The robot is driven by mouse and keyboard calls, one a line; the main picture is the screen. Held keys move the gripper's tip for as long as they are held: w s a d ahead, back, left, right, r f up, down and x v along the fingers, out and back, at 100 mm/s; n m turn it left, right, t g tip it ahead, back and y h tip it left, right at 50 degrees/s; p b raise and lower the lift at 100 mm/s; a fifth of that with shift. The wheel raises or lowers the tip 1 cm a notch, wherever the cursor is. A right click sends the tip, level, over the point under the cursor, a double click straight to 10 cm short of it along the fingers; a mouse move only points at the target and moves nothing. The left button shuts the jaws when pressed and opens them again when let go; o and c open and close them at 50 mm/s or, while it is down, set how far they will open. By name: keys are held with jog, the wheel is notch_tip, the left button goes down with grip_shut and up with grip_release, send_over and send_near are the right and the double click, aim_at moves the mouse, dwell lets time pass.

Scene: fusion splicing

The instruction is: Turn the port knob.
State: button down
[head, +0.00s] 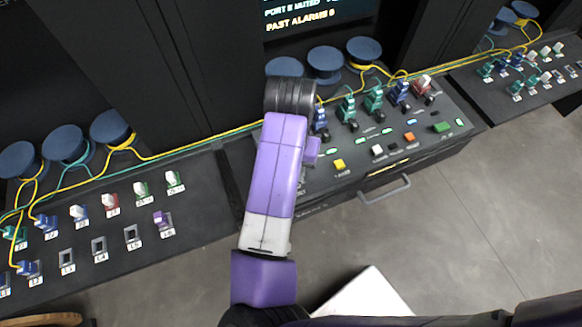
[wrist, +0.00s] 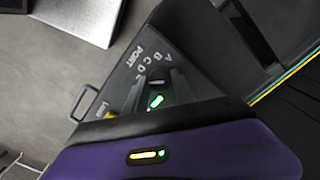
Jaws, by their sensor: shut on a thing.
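In the wrist view, my gripper (wrist: 156,80) reaches down to the console panel beside the printed PORT label and the letters A, B, C and D. Its two grey fingers are closed in on the port knob, which is mostly hidden between them, so I cannot read which letter it points to. In the head view, my purple and white arm covers the left part of the middle console (head: 330,185), hiding the fingers and the knob.
A yellow button (head: 339,165), a white button (head: 377,150), an orange button (head: 409,137) and a green block (head: 441,127) sit right of my arm. Several plugs with cables stand behind them. A drawer handle (head: 386,190) sticks out in front. A plug panel (head: 110,235) lies left.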

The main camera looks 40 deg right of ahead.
jog(key=c, duration=1)
grip_release()
jog(key=shift+c, duration=0.2)
jog(key=shift+r, duration=0.1)
notch_tip(320, 180, up, 8)
jog(key=shift+f+b, duration=0.15)
jog(key=shift+b, duration=0.2)
